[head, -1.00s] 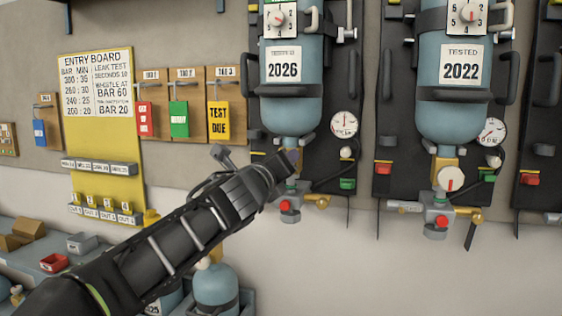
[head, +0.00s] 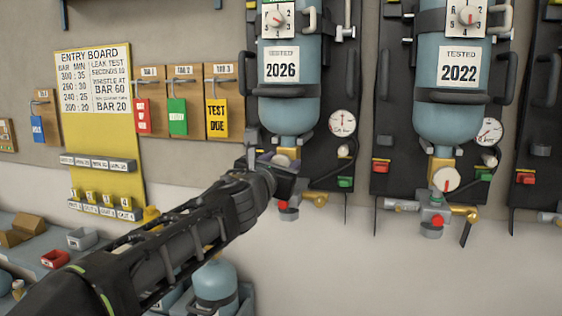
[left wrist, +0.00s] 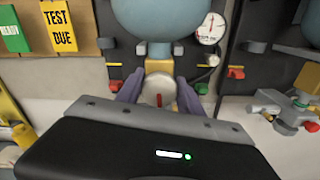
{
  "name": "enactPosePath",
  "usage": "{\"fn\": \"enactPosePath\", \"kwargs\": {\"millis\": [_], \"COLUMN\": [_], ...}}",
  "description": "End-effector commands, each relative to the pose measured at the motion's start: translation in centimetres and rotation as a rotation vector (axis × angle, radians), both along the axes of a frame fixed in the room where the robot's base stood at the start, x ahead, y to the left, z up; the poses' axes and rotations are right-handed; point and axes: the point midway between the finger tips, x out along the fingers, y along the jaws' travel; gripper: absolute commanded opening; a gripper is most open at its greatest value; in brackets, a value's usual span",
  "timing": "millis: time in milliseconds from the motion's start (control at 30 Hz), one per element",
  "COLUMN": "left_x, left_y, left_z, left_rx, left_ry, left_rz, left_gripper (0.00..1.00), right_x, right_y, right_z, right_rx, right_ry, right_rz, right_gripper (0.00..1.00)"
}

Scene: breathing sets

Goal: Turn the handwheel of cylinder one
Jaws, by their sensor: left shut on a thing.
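The blue cylinder (head: 292,112) with the label 2026 hangs upside down on a black backplate. Its pale round handwheel (head: 289,153), below the brass neck, is mostly hidden by my gripper in the head view. No number one is readable on the cylinder. My right gripper is not in view.
A second blue cylinder (head: 452,110), labelled 2022, hangs to the right with its own handwheel (head: 446,179). A pressure gauge (head: 342,123) and a green block (head: 345,182) sit close right of the gripper. Coloured tags and a yellow entry board (head: 100,140) are left.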

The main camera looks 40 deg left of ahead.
Motion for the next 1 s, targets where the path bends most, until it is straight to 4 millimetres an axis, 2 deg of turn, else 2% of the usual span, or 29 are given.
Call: {"fn": "enactPosePath", "kwargs": {"millis": [233,633,667,900,1000], "left_x": [0.04,0.05,0.05,0.03,0.02], "left_y": [-0.04,-0.04,-0.04,-0.03,-0.03], "left_z": [-0.15,-0.18,-0.18,-0.09,-0.06], "left_rx": [0.060,0.066,0.065,0.064,0.064], "left_ry": [0.023,0.026,0.025,0.023,0.023], "left_rz": [0.000,-0.001,-0.001,0.000,0.000], "left_gripper": [0.03,0.03,0.46,0.66,0.66], "right_x": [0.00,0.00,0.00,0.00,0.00], "right_y": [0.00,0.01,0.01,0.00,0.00], "right_z": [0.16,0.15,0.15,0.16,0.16], "right_rx": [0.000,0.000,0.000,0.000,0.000], "right_ry": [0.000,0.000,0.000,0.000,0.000], "right_rz": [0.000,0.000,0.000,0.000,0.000], "right_gripper": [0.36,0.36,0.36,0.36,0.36]}}
